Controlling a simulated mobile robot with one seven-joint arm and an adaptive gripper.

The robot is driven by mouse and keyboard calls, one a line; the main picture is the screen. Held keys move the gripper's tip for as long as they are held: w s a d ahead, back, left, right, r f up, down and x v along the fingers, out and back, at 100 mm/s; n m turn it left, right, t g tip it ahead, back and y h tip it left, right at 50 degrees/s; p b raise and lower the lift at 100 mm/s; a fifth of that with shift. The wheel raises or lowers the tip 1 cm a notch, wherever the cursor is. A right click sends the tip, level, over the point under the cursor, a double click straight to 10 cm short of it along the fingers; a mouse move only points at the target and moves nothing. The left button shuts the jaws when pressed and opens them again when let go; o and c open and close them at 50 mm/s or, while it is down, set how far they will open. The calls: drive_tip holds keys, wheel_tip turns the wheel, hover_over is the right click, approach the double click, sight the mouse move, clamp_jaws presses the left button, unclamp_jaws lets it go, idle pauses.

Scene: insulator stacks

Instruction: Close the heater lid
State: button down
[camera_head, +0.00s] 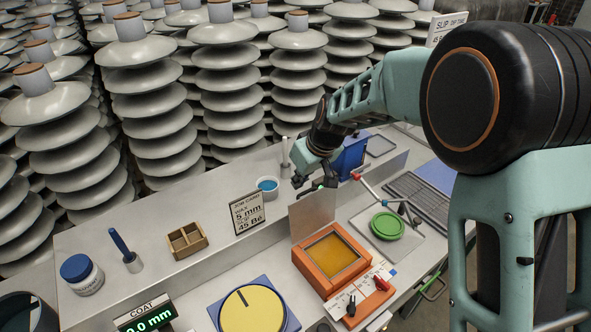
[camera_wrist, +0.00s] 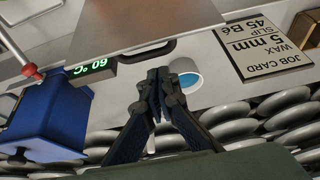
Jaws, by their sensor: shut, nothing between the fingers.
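The heater (camera_head: 302,262) is an orange box with an amber-yellow interior, and its top is uncovered. Its lid (camera_head: 311,214) is a flat grey plate standing up at the heater's back edge, so it is open. In the wrist view the lid (camera_wrist: 150,15) fills the top middle, with a dark handle (camera_wrist: 146,53) along its near edge. My gripper (camera_wrist: 157,90) is shut and empty, pointing towards the handle; a gap appears between them in the picture. In the head view my gripper (camera_head: 300,181) is by the lid's top edge, partly hidden by my wrist.
A blue box (camera_head: 350,155) with a red-tipped lever stands right of my gripper. A white cup of blue liquid (camera_head: 267,186) and a job card (camera_head: 246,210) are to the left. A green dish (camera_head: 386,226) is right of the heater. Insulator stacks (camera_head: 228,80) rise behind the bench.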

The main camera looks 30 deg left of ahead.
drive_tip(key=shift+s+d+f, duration=0.15)
drive_tip(key=shift+s+d, duration=0.15)
drive_tip(key=shift+d, duration=0.25)
drive_tip(key=shift+s+d+f+b, duration=0.1)
drive_tip(key=shift+d+f+b, duration=0.1)
drive_tip(key=shift+b, duration=0.9)
drive_tip(key=shift+r+y, duration=0.25)
drive_tip(key=shift+y, duration=0.05)
drive_tip(key=shift+s+d+b, duration=0.1)
drive_tip(key=shift+d+b, duration=0.05)
drive_tip(key=shift+b, duration=0.25)
